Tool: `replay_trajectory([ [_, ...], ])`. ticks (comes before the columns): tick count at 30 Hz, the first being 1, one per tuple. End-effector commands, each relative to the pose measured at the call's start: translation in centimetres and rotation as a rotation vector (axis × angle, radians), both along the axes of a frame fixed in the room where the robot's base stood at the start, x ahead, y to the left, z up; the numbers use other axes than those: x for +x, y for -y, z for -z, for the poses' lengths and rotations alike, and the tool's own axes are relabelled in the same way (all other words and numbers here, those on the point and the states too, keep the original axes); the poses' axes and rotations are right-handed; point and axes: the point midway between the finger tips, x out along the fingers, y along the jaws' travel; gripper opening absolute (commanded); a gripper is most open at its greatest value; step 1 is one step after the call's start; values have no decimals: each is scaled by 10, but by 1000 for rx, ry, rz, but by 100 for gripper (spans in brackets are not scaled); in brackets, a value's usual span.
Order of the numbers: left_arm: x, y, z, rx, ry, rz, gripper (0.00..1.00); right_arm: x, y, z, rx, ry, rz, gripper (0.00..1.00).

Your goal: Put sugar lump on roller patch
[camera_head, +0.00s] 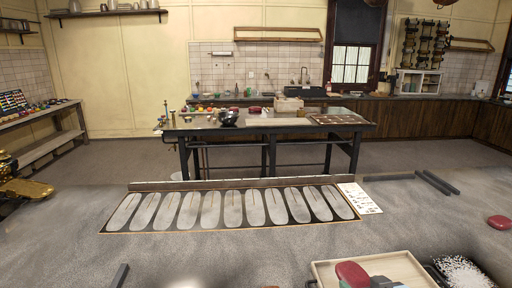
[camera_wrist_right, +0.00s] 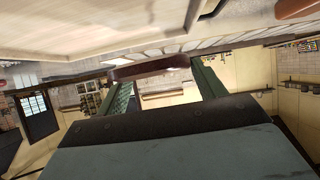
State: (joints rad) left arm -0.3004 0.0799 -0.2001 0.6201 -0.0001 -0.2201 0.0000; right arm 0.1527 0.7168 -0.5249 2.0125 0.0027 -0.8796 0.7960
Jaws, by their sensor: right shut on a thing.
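A dark red rounded lump (camera_head: 352,274), which I take to be the sugar lump, is at the bottom of the head view, over a pale wooden tray (camera_head: 410,262). My right gripper (camera_wrist_right: 160,74) is shut on it. In the wrist view the lump (camera_wrist_right: 150,68) spans between the two green fingers. The gap between lump and tray cannot be judged. A dark panel (camera_head: 232,210) with a row of several long grey ovals lies across the counter; it may hold the roller patch.
Another red lump (camera_head: 499,222) lies at the right. A dark container of white grains (camera_head: 462,272) stands beside the tray. A white printed card (camera_head: 359,198) and dark bars (camera_head: 435,182) lie right of the panel. The grey counter (camera_head: 250,255) between panel and tray is clear.

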Motion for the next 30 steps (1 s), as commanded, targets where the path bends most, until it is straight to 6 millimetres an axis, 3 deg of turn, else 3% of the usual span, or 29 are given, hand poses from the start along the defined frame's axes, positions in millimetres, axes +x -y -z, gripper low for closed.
replay_trajectory([
  [1, 0, 0, 22, 0, 0, 0, 36, -9, -14, 10, 6, 6, 2, 41],
  [3, 0, 0, 36, 0, 0, 0, 36, -20, -27, 10, 7, 11, 12, 41],
  [9, 0, 0, 66, 0, 0, 0, 36, -50, -46, 6, 14, 16, 54, 41],
  [13, 0, 0, 76, 0, -1, 0, 36, -62, -50, 3, 20, 17, 75, 41],
  [23, 0, 0, 76, 0, 0, 0, 36, -67, -51, -1, 20, 16, 86, 41],
  [30, 0, 0, 43, 0, 0, 0, 36, -41, -39, -7, -2, 10, 51, 41],
])
